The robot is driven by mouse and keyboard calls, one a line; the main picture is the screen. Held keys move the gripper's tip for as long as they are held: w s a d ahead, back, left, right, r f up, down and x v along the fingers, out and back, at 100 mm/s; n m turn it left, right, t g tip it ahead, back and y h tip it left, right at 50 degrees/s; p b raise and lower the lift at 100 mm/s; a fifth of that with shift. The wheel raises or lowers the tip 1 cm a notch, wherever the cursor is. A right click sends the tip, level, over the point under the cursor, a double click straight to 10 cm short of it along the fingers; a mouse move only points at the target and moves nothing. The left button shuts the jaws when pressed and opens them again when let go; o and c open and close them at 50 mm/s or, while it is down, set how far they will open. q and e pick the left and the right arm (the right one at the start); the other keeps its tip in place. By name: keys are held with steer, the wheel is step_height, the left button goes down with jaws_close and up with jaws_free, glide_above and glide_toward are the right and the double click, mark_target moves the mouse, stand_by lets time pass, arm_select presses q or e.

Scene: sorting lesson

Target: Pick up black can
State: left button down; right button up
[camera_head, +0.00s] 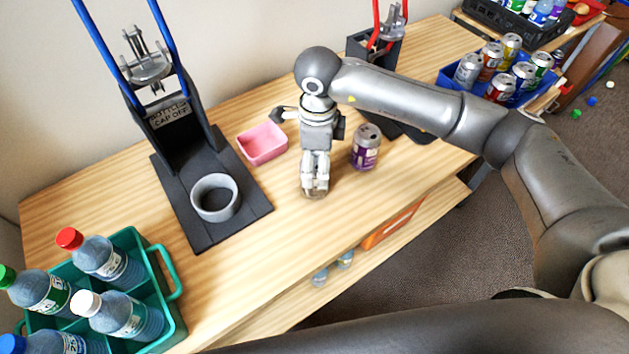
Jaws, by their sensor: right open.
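A purple and silver can (366,147) stands upright on the wooden table, just right of my right gripper. No plainly black can shows. My right gripper (315,188) points down over the table, its fingers low near the surface. It is open, with no can visible between the fingers. The can is beside the gripper, not between its fingers. My left gripper is out of view.
A black press stand with blue handles (188,150) and a pink bin (263,143) stand left of the gripper. A second press with red handles (372,48) is behind the arm. A green bottle crate (163,270) is front left; a blue crate of cans (450,80) is back right.

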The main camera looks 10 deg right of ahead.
mark_target(314, 193)
steer(key=shift+w+f, duration=0.1)
steer(key=shift+f, duration=0.25)
steer(key=f+p, duration=0.1)
steer(key=f, duration=0.1)
steer(key=f+p, duration=0.1)
steer(key=f, duration=0.1)
steer(key=shift+s+a+f, duration=0.1)
steer(key=shift+s+a, duration=0.05)
steer(key=shift+s, duration=0.05)
steer(key=shift+f, duration=0.35)
steer(key=shift+w+f, duration=0.1)
steer(key=shift+c, duration=0.4)
steer(key=c, duration=0.5)
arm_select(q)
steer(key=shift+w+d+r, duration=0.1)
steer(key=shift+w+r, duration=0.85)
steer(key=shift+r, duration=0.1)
arm_select(e)
steer(key=shift+c, duration=1.1)
